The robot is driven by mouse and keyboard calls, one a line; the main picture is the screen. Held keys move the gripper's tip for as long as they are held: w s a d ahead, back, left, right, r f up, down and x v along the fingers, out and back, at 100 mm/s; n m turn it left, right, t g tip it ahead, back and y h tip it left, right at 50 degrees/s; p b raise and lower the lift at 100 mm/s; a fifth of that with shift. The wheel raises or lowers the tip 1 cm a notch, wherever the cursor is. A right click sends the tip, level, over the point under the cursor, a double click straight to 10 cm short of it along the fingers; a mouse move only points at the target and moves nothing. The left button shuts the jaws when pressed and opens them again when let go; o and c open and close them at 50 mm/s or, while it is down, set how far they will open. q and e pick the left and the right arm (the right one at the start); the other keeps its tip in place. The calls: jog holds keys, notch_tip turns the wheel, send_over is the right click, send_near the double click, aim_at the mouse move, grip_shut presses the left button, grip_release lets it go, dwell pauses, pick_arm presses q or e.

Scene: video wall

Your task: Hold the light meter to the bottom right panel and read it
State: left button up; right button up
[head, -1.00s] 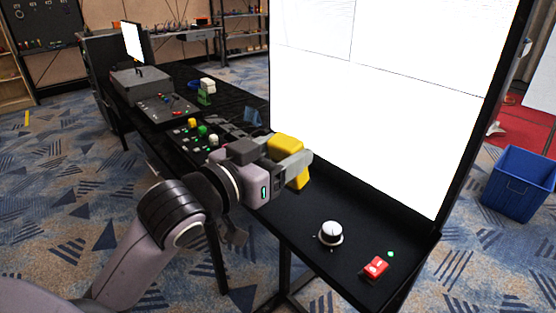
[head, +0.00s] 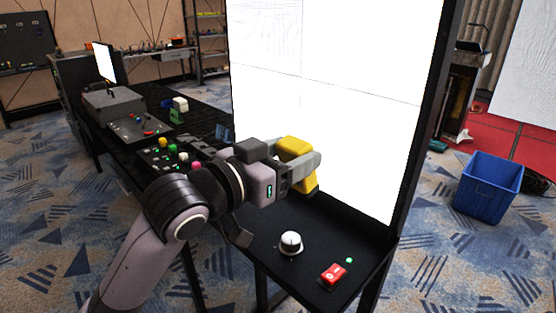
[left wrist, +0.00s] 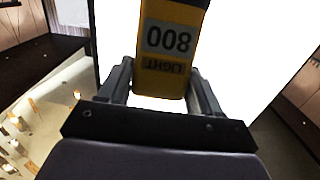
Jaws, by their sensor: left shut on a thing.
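My left gripper (head: 300,168) is shut on the yellow light meter (head: 298,147) and holds it upright in front of the lower part of the lit white video wall. In the left wrist view the meter (left wrist: 172,60) sits between the fingers (left wrist: 160,92). Its display shows 800, upside down in this view, with the word LIGHT beside it. The bottom right panel (head: 360,140) glows plain white behind and to the right of the meter. I cannot tell whether the meter touches it. My right gripper is not in view.
A black desk runs along the wall's foot. A blue bin (head: 488,188) stands on the carpet at the right.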

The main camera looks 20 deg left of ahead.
pick_arm(q)
jog(key=x, duration=0.6)
jog(key=shift+w+d+r, duration=0.15)
jog(key=shift+w+d, duration=0.05)
jog(key=shift+w, duration=0.1)
dwell(1.8)
